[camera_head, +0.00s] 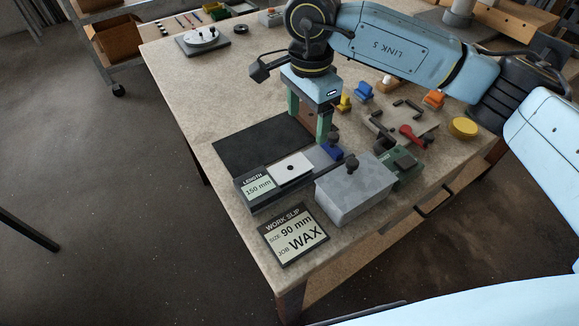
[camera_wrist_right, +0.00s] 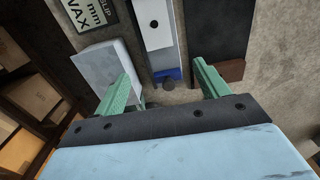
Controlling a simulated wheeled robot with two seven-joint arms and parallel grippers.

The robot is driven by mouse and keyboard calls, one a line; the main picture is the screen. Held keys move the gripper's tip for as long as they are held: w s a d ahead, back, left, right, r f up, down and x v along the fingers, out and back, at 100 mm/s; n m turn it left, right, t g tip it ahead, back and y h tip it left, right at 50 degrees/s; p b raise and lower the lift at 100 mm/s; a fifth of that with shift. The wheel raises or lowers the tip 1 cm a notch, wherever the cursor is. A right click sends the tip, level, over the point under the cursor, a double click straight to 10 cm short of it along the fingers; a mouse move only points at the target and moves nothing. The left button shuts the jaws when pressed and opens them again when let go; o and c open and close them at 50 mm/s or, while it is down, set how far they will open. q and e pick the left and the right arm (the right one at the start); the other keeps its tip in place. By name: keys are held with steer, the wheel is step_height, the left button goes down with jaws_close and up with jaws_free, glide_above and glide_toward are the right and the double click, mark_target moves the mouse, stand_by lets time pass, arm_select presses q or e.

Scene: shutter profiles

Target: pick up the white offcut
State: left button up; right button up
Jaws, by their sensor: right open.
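A white plate-like piece with a dark round hole, which looks like the white offcut (camera_head: 291,168), lies on a dark grey fixture (camera_head: 262,205) labelled "LENGTH 150 mm". In the right wrist view the white offcut (camera_wrist_right: 156,38) shows at the top middle, with a blue part near its end. My right gripper (camera_head: 308,124) is open, pointing down past the fixture's far end, with nothing seen between its green fingers. In the right wrist view my right gripper (camera_wrist_right: 163,72) has its fingers apart, and the offcut is ahead of them. My left gripper is out of sight.
A grey box-like block (camera_head: 350,190) stands right of the fixture, a dark mat (camera_head: 250,145) behind it. A work slip (camera_head: 296,236) reads "SIZE 90 mm, JOB WAX". A red-handled tool (camera_head: 411,134) and yellow disc (camera_head: 464,127) lie right.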

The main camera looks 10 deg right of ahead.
mark_target(303, 161)
steer(key=f, duration=1.1)
steer(key=shift+s+a+f, duration=0.15)
steer(key=shift+a+f, duration=0.05)
steer(key=shift+r, duration=0.1)
steer(key=c, duration=1.2)
